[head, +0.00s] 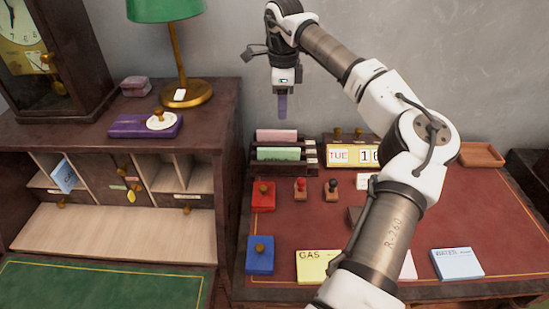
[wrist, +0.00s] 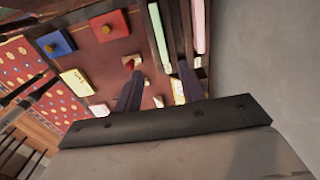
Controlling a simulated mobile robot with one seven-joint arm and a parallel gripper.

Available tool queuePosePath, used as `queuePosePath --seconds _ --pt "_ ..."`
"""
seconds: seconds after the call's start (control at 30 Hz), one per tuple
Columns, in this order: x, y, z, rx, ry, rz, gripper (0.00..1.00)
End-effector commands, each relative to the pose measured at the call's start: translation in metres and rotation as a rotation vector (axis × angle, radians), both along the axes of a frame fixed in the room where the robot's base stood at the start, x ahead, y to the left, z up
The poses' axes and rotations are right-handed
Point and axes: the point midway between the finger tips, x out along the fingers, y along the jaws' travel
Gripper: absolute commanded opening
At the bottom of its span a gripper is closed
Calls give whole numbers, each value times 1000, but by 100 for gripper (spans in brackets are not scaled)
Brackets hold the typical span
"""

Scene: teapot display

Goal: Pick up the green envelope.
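The green envelope (head: 278,153) stands in the front slot of a dark letter rack (head: 254,158) at the back left of the red-topped desk. A pink envelope (head: 277,136) stands in the slot behind it. In the wrist view the green envelope (wrist: 159,36) shows as a narrow pale strip, with the pink envelope (wrist: 199,24) to its right. My gripper (head: 282,117) points down above the rack, apart from both envelopes. In the wrist view my gripper (wrist: 159,78) has its two fingers spread with nothing held between them.
A desk calendar (head: 354,155) stands right of the rack. Two stamps (head: 316,189), a red pad (head: 262,196), a blue pad (head: 260,255) and paper pads lie in front. The grey wall is close behind. A lamp (head: 181,93) stands on the left cabinet.

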Motion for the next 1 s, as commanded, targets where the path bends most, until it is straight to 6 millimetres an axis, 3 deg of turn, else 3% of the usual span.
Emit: queuePosePath --seconds 0.33,0.63,0.83,1.0 --pt "0 1 -64 3 5 1 40" --pt "0 4 -88 3 5 3 40" --pt "2 8 -119 4 5 2 40" --pt "3 8 -131 4 2 3 40"
